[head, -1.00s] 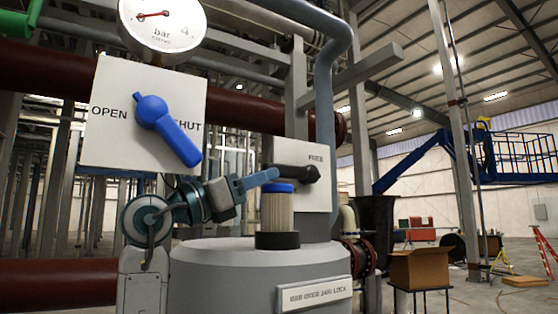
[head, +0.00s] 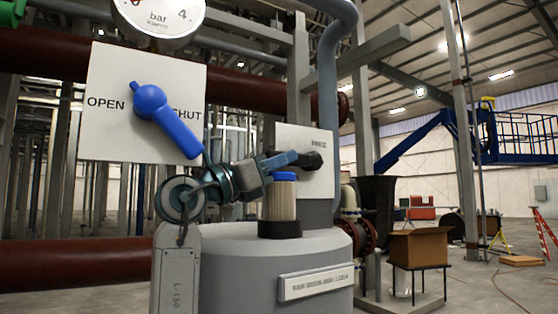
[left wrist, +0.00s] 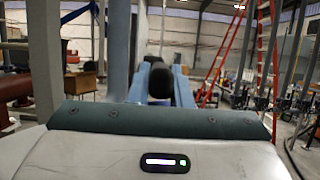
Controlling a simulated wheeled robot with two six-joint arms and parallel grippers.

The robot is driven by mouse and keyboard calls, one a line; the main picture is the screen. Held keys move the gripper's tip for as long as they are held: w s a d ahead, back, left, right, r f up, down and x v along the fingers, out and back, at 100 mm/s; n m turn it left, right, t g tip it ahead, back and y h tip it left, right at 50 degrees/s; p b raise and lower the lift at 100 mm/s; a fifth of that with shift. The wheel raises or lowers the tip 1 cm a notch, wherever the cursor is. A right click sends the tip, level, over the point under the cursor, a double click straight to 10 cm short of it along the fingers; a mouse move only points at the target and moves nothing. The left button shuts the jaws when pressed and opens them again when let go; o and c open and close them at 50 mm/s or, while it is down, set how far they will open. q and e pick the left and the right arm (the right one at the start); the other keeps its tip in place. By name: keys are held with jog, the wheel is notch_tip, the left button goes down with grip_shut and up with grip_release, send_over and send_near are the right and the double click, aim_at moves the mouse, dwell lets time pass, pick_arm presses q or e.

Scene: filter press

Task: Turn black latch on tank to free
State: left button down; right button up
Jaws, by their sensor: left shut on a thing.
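The black latch (head: 314,160) sits on a white plate (head: 300,134) marked FREE at its upper right, behind the grey tank (head: 240,262). Its handle points left, with its outer end hidden by my gripper. My left gripper (head: 294,158) reaches in from the left and is shut on the latch handle. In the left wrist view, the rounded black end of the latch (left wrist: 160,84) shows between the two blue-grey fingers. My right gripper is in neither view.
A cream filter cartridge (head: 280,203) with a blue cap stands on the tank top just below my gripper. A blue lever (head: 168,122) on an OPEN/SHUT plate (head: 105,140) is above my left arm. A cardboard box (head: 418,246) stands on a stand at right.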

pick_arm(q)
jog(key=shift+r+p, duration=0.35)
jog(key=shift+r, duration=0.05)
jog(key=shift+r+g+y, duration=0.2)
jog(key=shift+g+y, duration=0.2)
jog(key=shift+y, duration=0.1)
jog(key=c, duration=1.3)
grip_release()
jog(key=shift+a, duration=0.1)
jog(key=shift+f, duration=0.1)
